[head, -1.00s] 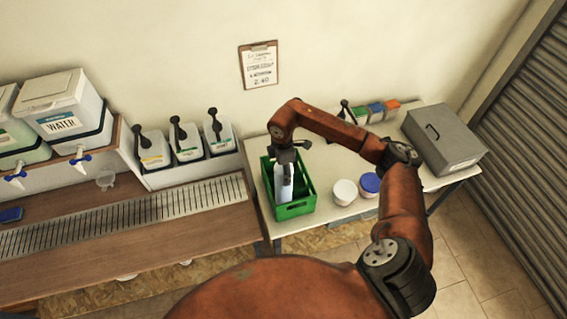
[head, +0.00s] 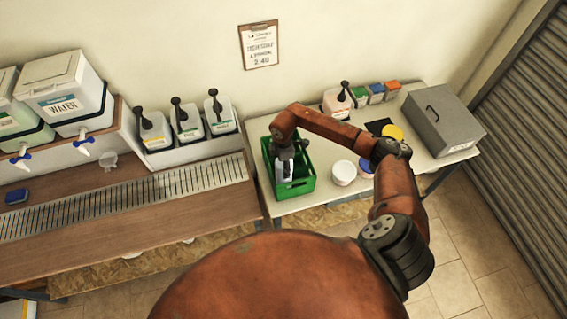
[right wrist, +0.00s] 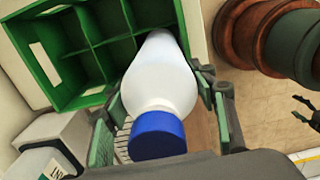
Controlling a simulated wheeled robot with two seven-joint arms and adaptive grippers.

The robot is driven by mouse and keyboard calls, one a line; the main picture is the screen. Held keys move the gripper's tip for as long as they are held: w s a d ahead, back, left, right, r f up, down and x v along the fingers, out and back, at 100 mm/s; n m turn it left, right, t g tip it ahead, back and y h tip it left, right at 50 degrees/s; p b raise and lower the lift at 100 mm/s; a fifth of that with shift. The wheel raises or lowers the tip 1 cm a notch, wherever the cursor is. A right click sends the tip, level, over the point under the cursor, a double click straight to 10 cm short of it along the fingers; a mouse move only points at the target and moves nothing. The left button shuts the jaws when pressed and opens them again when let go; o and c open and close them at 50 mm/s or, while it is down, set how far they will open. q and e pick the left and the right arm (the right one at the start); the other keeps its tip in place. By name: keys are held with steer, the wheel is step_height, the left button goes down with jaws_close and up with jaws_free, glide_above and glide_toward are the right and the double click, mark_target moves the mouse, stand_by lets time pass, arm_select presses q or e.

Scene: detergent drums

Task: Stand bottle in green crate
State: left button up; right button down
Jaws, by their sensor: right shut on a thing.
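The bottle is white with a blue cap. It shows in the right wrist view (right wrist: 160,80), cap nearest the camera and far end over a compartment of the green crate (right wrist: 60,100). My right gripper (right wrist: 165,108) is shut on the bottle, a finger on either side. In the head view, the right gripper (head: 284,155) points down into the crate (head: 298,188), and part of the bottle (head: 286,172) shows inside it. Whether its base touches the crate floor is hidden. My left gripper (right wrist: 299,107) shows small at the right edge of the right wrist view, fingers apart.
A yellow-topped item (head: 393,132) and a grey box (head: 440,120) are farther right. Pump jugs (head: 186,122) stand behind left. A slatted drain (head: 130,196) runs along the counter.

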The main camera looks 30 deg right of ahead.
steer(key=c, duration=0.8)
jaws_free()
step_height(320, 180, up, 12)
steer(key=b, duration=0.3)
steer(key=shift+a+r, duration=0.1)
